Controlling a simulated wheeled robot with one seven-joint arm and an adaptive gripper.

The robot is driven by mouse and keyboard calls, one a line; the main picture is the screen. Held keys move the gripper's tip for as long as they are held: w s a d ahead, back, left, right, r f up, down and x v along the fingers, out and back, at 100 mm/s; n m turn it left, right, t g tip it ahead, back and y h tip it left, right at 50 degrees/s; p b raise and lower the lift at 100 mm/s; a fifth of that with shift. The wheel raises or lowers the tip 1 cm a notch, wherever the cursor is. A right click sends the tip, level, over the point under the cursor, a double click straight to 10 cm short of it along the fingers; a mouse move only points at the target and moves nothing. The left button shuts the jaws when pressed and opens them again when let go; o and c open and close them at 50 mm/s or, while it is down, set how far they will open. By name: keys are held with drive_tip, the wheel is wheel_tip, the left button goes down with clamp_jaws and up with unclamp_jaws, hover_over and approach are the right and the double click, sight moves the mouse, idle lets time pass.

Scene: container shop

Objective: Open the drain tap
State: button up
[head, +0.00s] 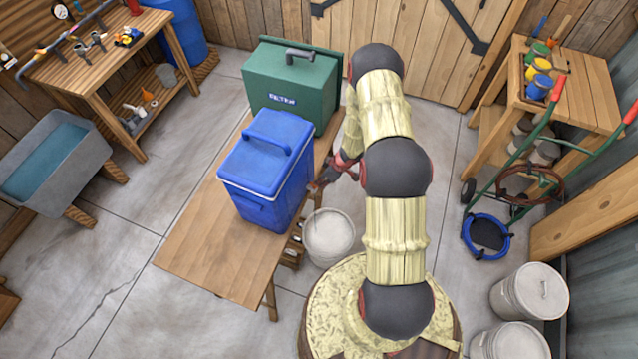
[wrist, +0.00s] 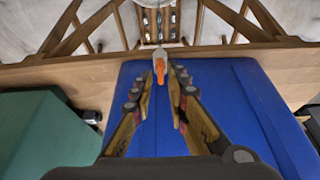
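A blue cooler (head: 266,170) with a lid handle stands on the wooden table; its blue body also fills the lower middle of the wrist view (wrist: 255,110). A drain tap with a white body and orange lever (wrist: 160,68) sticks out past the cooler's edge in the wrist view. My gripper (wrist: 161,78) is open, its two fingers apart on either side of the orange lever near their tips. I cannot tell whether either finger touches it. In the head view my gripper (head: 322,184) is at the cooler's right side, and I cannot make out the tap there.
A pale bucket (head: 328,238) is on the floor just right of the table. A cart with a hose (head: 530,185) and lidded bins (head: 530,292) stand at the right.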

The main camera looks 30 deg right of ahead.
drive_tip(key=v, duration=0.8)
